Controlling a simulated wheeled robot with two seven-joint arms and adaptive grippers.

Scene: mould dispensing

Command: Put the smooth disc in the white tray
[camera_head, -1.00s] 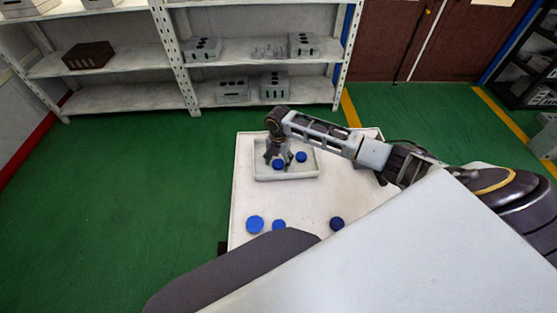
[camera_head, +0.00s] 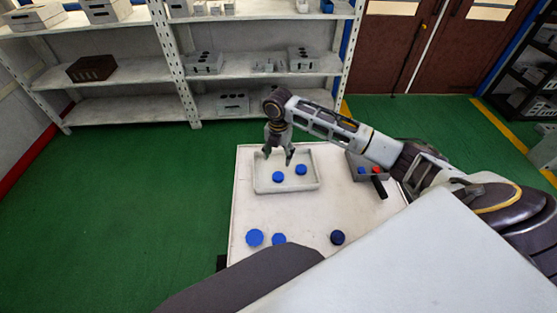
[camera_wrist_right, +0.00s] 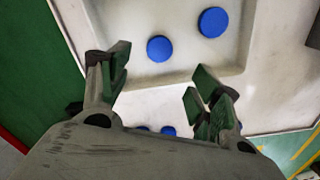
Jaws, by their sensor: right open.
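The white tray (camera_head: 290,188) stands on the white table, with two blue discs inside, a left one (camera_head: 278,176) and a right one (camera_head: 301,170). In the right wrist view the same two discs (camera_wrist_right: 159,48) (camera_wrist_right: 213,22) lie flat, apart, with plain-looking tops. Two more blue discs (camera_head: 254,237) (camera_head: 279,239) and a darker blue disc (camera_head: 337,237) lie near the table's front. Surface differences are too small to tell. My right gripper (camera_head: 279,156) is open and empty above the tray, over the left disc. My left gripper is out of view.
A grey box (camera_head: 354,170) with red and blue spots and a dark handle-like part stands right of the tray, partly behind my right arm. The table (camera_head: 300,215) is clear between tray and front discs. Shelves (camera_head: 110,105) stand behind.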

